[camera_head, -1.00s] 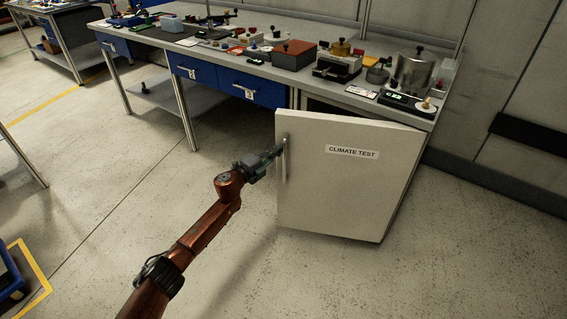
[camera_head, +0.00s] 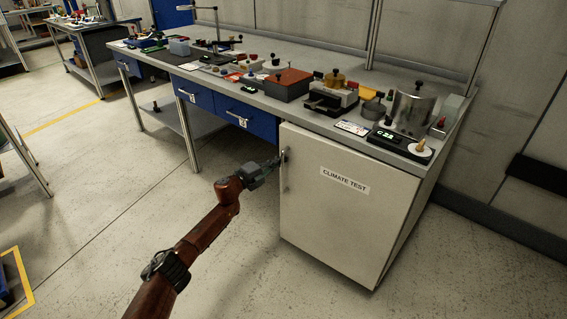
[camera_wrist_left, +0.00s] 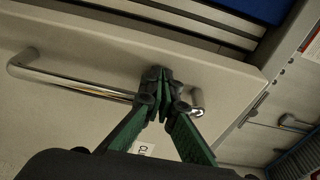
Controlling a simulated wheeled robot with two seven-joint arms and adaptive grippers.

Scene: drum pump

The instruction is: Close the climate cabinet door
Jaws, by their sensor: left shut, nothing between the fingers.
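The climate cabinet door (camera_head: 325,215) is a pale panel labelled "CLIMATE TEST" under the right end of the bench. It lies about flush with the cabinet front, and no dark opening shows above it. I cannot tell whether it is fully closed. A vertical metal bar handle (camera_head: 284,175) is at its left edge. My left gripper (camera_head: 281,158) is at the handle's upper part. In the left wrist view its green fingers (camera_wrist_left: 158,82) are together, with nothing between them, overlapping the handle (camera_wrist_left: 75,84) near one end. Contact is unclear. My right gripper is not in view.
The bench top (camera_head: 310,60) carries a red-brown box (camera_head: 287,84), a metal pot (camera_head: 411,110) and several small devices. Blue drawers (camera_head: 243,116) sit left of the door. The floor (camera_head: 440,275) in front and to the right is clear.

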